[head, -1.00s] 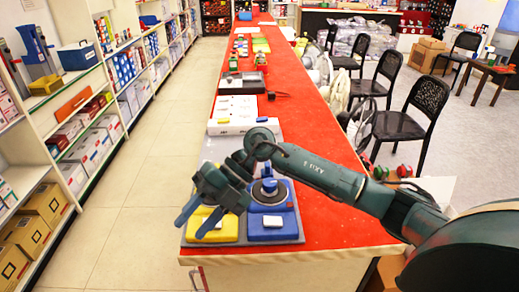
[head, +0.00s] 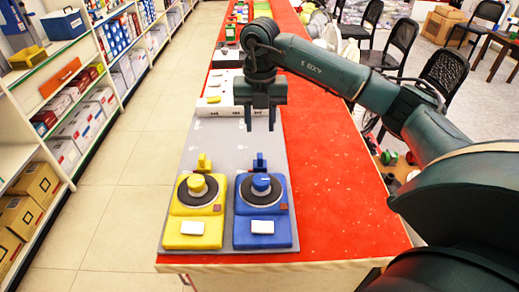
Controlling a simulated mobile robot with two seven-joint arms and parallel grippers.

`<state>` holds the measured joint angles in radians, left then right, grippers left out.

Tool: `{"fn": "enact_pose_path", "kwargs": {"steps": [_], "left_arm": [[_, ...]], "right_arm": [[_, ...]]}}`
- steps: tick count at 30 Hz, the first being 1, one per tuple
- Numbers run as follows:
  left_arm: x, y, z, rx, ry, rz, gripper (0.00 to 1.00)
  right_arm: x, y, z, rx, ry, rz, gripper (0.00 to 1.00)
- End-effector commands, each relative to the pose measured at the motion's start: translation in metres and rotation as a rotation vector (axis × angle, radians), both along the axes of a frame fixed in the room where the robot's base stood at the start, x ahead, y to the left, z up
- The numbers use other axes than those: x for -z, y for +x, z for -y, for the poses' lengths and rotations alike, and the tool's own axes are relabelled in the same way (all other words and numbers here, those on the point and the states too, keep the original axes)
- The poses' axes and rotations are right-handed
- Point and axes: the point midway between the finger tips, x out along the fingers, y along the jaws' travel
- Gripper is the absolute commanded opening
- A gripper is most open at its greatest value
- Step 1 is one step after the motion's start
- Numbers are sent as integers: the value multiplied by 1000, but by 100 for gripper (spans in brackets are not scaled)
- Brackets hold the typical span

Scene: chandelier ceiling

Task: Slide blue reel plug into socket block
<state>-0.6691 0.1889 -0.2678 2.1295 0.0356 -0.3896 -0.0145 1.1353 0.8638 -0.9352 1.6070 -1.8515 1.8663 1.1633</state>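The blue reel unit (head: 263,230) sits on a grey mat (head: 232,135) near the front of the red table. It has a dark round reel with a blue knob (head: 262,183) and a white pad in front. A small dark-blue upright piece (head: 260,162), possibly its plug, stands just behind the reel. A white block (head: 217,109) with a yellow piece on top, possibly the socket block, lies farther back; my arm hides its right part. My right gripper (head: 260,123) points down with its fingers apart and empty, behind the dark-blue piece. My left gripper is not in view.
A matching yellow reel unit (head: 195,231) stands close on the left, with a small yellow upright piece (head: 203,162) behind it. The red table top (head: 335,205) is clear on the right. Shelves line the left; chairs stand at the right.

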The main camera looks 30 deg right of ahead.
Motion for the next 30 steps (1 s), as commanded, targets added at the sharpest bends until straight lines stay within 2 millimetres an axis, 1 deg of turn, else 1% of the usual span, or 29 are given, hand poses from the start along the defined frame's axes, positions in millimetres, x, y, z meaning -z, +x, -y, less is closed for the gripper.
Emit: {"fn": "enact_pose_path", "kwargs": {"steps": [1,6,9,13,18,27,30], "left_arm": [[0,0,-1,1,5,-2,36],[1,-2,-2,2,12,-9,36],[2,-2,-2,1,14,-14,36],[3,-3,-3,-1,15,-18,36],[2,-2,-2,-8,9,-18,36],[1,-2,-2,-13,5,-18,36],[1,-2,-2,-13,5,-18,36]], "right_arm": [[12,-1,0,0,0,-6,36],[49,-2,0,-2,1,-6,36],[67,-1,0,-1,3,-3,36],[85,-1,0,-2,2,-2,36],[97,-1,0,-3,3,-2,36],[99,0,-1,-3,4,0,36],[99,0,-1,-3,4,0,28]]}}
